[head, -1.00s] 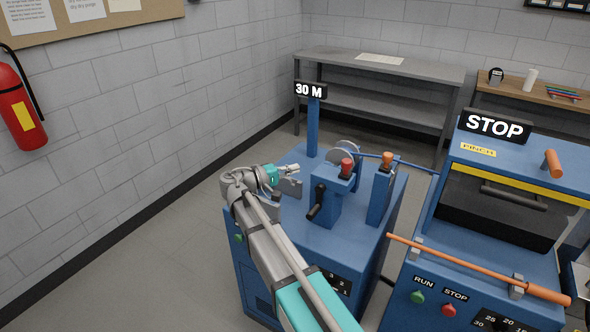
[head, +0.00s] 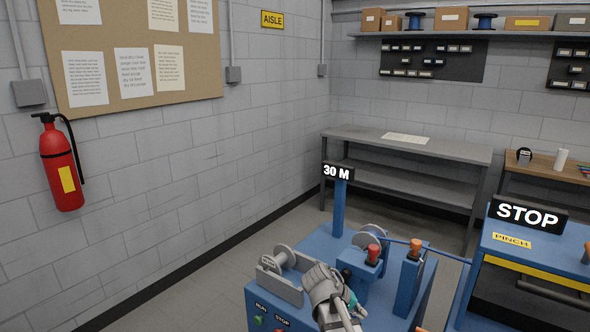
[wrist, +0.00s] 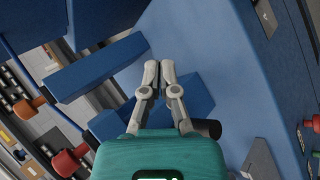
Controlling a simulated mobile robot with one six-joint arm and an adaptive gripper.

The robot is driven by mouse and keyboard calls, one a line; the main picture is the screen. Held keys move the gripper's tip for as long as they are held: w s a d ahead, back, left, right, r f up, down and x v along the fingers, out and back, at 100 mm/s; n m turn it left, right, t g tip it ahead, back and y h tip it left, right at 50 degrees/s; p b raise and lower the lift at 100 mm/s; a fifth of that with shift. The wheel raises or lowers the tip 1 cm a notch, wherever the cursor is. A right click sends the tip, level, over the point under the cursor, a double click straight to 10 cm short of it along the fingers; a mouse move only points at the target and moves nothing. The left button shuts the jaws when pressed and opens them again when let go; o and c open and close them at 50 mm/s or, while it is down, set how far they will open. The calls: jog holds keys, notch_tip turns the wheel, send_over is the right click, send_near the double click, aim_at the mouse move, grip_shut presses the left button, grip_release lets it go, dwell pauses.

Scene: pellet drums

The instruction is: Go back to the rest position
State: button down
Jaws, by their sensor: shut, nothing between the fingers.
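My gripper (wrist: 158,72) shows in the wrist view with its two grey fingertips together and nothing between them. Blue machine surfaces lie beyond the fingertips. In the head view my arm reaches up from the bottom edge, and the teal gripper body (head: 351,301) is partly hidden behind my wrist. It is over the blue machine with the 30 M sign (head: 337,172), close to the block with the red-knobbed lever (head: 373,254). The fingertips cannot be made out in the head view.
An orange-knobbed lever (head: 415,247) stands to the right, and a grey spool (head: 284,257) to the left. The blue machine with the STOP sign (head: 527,215) is at the right. A grey bench (head: 400,150) stands behind. Floor shows left of the machine.

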jog(key=s+a+f+m+g+y+p, duration=0.1)
jog(key=s+f+m+y, duration=0.1)
jog(key=s+y, duration=0.6)
jog(key=s+f, duration=0.1)
jog(key=s, duration=0.2)
jog(key=shift+a+f, duration=0.15)
jog(key=shift+a, duration=0.05)
